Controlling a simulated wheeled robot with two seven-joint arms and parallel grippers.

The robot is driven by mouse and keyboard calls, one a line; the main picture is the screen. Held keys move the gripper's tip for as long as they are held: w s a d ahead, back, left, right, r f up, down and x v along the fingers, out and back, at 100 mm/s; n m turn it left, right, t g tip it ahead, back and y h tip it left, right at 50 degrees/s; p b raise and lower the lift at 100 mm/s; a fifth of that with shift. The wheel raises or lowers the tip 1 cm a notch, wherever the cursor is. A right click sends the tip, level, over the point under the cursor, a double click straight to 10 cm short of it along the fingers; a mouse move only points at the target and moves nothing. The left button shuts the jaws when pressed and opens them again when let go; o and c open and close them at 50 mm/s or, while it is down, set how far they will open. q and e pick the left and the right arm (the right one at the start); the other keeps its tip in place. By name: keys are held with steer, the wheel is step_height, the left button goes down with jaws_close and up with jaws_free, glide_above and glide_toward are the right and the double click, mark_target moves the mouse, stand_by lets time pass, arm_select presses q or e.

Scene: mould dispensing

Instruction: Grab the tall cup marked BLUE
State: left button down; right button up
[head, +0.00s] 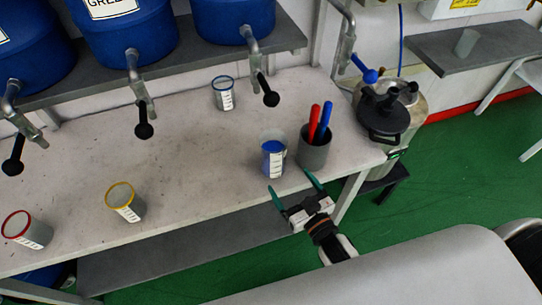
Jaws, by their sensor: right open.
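A clear cup with blue inside (272,165) and a white label stands upright near the front edge of the table. Another cup with a blue rim (223,95) stands further back, under the taps. I cannot read the word BLUE on either label. My right gripper (291,183) is open and empty at the table's front edge, just in front of the cup with blue inside. Its two green-tipped fingers point towards that cup, and no contact is clear. My left gripper is not in view.
A grey holder (315,155) with red and blue sticks stands close right of the blue-filled cup. A yellow-rimmed cup (126,205) and a red-rimmed cup (28,232) stand at the left. Taps with black handles hang above the table (185,175). A metal tank (412,110) stands at the right.

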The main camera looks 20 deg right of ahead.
mark_target(279, 166)
steer(key=w, duration=0.2)
steer(key=w+a+p, duration=0.1)
steer(key=w, duration=0.2)
steer(key=shift+w+a+r, duration=0.15)
steer(key=shift+w+a, duration=0.05)
steer(key=shift+w, duration=0.15)
steer(key=shift+w+a+f+p, duration=0.1)
steer(key=shift+w+a+f, duration=0.05)
steer(key=shift+w, duration=0.85)
steer(key=shift+w+a+f+p, duration=0.1)
steer(key=shift+w+a+f, duration=0.1)
steer(key=shift+w, duration=0.85)
steer(key=shift+w+a+f+p, duration=0.1)
steer(key=shift+w+a+f, duration=0.05)
steer(key=shift+w, duration=0.85)
steer(key=shift+c, duration=0.2)
steer(key=c, duration=1.2)
steer(key=shift+r, duration=0.1)
steer(key=shift+c, duration=0.6)
steer(key=shift+r, duration=0.1)
